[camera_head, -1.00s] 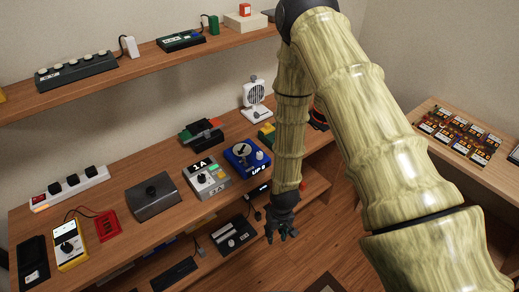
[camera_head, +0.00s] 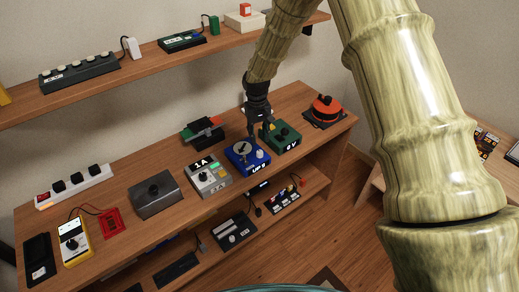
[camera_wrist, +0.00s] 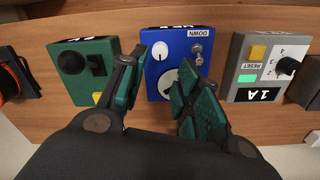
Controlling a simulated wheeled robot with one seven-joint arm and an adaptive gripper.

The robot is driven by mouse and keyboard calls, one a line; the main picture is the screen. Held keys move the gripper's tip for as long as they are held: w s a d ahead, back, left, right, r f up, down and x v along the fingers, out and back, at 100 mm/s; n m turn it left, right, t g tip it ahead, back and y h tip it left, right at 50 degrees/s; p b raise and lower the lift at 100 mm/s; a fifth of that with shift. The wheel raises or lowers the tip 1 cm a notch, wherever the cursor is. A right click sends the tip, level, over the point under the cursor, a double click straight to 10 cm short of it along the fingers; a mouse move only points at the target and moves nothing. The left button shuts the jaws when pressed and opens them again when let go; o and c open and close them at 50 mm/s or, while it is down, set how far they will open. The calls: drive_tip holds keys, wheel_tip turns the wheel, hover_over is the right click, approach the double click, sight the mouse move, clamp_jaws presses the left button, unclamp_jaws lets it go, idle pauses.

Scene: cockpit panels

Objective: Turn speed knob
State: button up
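No label reading "speed" is legible, so I cannot tell which knob is the speed knob. My gripper (camera_head: 258,132) is over the back of a blue box (camera_head: 243,162) on the table. In the wrist view, its two dark green fingers (camera_wrist: 158,85) are spread apart with nothing between them. The blue box (camera_wrist: 182,39) lies below them. It has a white knob (camera_wrist: 160,50), a "DOWN" label (camera_wrist: 202,32) and a pale round dial (camera_wrist: 163,84) partly hidden by the right finger. I cannot tell whether the fingers touch the box.
A green box (camera_head: 284,138) with a black knob (camera_wrist: 72,62) stands beside the blue box. A grey box (camera_head: 214,184) with a black knob (camera_wrist: 288,65) stands on the other side. A red-orange round device (camera_head: 326,108) sits at the table's far end. The shelf (camera_head: 150,68) hangs above.

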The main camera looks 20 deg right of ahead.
sight(260, 152)
drive_tip(key=shift+d+f+p, duration=0.15)
drive_tip(key=shift+f+p, duration=1.3)
drive_tip(key=shift+f, duration=2.95)
clamp_jaws()
drive_tip(key=shift+b, duration=0.3)
